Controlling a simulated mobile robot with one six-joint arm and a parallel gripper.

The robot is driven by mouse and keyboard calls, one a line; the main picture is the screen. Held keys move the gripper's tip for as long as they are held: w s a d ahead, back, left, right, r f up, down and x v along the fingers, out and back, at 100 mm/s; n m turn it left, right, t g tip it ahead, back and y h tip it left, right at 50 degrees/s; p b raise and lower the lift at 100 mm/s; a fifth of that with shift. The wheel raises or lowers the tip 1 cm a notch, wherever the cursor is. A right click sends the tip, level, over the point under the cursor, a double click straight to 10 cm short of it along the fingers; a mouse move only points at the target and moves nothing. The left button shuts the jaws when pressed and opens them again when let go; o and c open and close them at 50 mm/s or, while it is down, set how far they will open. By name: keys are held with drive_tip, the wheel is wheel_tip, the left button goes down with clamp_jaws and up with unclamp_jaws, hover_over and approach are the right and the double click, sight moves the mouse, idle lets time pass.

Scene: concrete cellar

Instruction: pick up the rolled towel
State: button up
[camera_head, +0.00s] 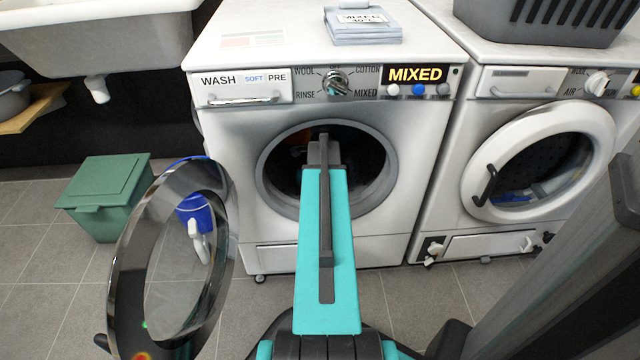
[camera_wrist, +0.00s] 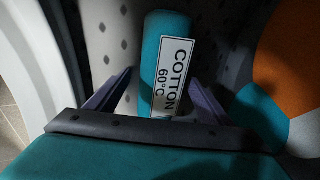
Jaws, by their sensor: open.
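The rolled towel (camera_wrist: 165,26) is a teal roll with a white label reading "COTTON 60°C". In the wrist view it lies against the dotted drum wall, its long side running away from me. My gripper (camera_wrist: 161,77) is open, one finger on each side of the towel's near part. I cannot tell whether either finger touches it. In the head view my arm reaches through the round door opening of the left washing machine (camera_head: 232,165), hiding the towel and my fingers.
An orange, white and teal item (camera_wrist: 290,55) lies close right of the towel in the drum (camera_wrist: 105,35). The opening's rim (camera_head: 268,180) surrounds my arm. The glass door (camera_head: 125,270) stands open at the left. A dryer-like machine (camera_head: 455,215) stands right, a green bin (camera_head: 100,190) left.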

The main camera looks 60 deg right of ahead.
drive_tip(key=shift+f, duration=0.25)
drive_tip(key=shift+d, duration=0.1)
idle(0.3)
drive_tip(key=c, duration=1.4)
